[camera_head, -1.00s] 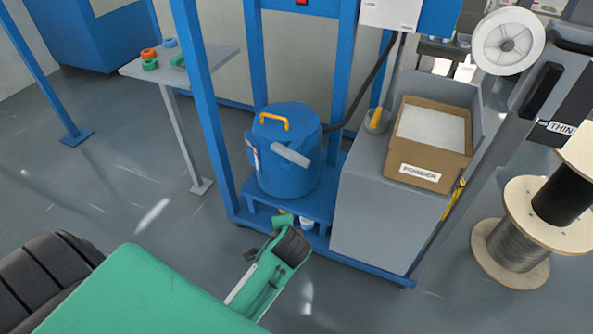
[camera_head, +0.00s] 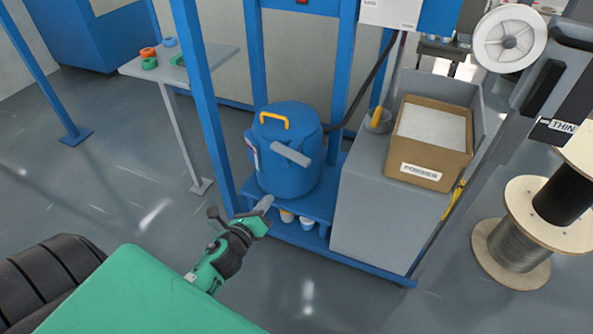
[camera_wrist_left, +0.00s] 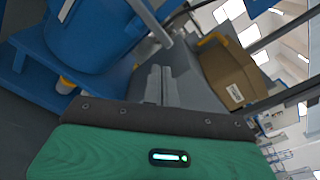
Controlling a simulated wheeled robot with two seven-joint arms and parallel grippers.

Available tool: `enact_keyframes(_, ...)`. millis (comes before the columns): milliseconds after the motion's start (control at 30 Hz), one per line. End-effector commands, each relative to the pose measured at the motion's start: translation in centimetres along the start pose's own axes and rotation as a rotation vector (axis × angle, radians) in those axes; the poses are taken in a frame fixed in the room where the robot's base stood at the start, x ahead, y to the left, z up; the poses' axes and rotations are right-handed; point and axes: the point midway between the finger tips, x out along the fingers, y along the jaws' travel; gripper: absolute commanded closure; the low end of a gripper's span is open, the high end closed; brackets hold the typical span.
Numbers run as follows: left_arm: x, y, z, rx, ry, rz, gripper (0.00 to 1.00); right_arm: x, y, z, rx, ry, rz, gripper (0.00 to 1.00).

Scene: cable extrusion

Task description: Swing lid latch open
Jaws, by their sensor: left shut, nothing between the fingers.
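The blue drum (camera_head: 289,165) stands upright on a blue shelf in the frame. Its lid carries a yellow handle (camera_head: 275,119), and a grey latch bar (camera_head: 291,155) sticks out slanting across the drum's front upper side. My left gripper (camera_head: 265,203) is shut and empty, just in front of the drum's lower front edge, below the latch. In the left wrist view my shut fingers (camera_wrist_left: 159,85) point past the drum (camera_wrist_left: 95,35), which is at the upper left. The grey latch bar (camera_wrist_left: 150,20) shows there near the top. My right gripper is not in view.
Blue uprights (camera_head: 203,95) flank the drum. A grey cabinet (camera_head: 378,215) stands to its right with a cardboard powder box (camera_head: 430,143) on top. Small cups (camera_head: 297,219) sit under the shelf. Wire spools (camera_head: 515,240) stand at far right. The floor in front is open.

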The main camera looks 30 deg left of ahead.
Motion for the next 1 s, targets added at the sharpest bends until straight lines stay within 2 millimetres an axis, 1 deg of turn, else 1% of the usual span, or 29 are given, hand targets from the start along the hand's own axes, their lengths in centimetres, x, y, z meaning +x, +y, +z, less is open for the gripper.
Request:
enact_keyframes(33,0.7,0.5,0.2,0.142,0.0,-0.042,1.0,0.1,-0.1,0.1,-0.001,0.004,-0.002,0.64)
enact_keyframes(100,1.3,0.8,0.3,0.326,0.002,-0.099,1.0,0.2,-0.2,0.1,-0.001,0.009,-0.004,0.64)
enact_keyframes(200,1.9,1.2,0.2,0.52,0.006,-0.16,1.0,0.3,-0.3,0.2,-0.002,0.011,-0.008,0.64)
enact_keyframes(300,2.2,1.4,0.1,0.631,0.008,-0.196,1.0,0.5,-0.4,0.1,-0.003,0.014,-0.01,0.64)
enact_keyframes(467,2.9,1.3,0.0,0.676,0.009,-0.211,1.0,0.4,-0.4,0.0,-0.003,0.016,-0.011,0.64)
enact_keyframes(567,4.0,1.1,-0.1,0.674,0.008,-0.211,1.0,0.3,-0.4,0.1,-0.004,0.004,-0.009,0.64)
enact_keyframes(833,8.4,0.2,-0.4,0.67,0.007,-0.21,1.0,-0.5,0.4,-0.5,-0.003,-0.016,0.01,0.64)
enact_keyframes(1000,11.2,-0.3,-0.6,0.669,0.007,-0.209,1.0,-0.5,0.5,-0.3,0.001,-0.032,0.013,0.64)
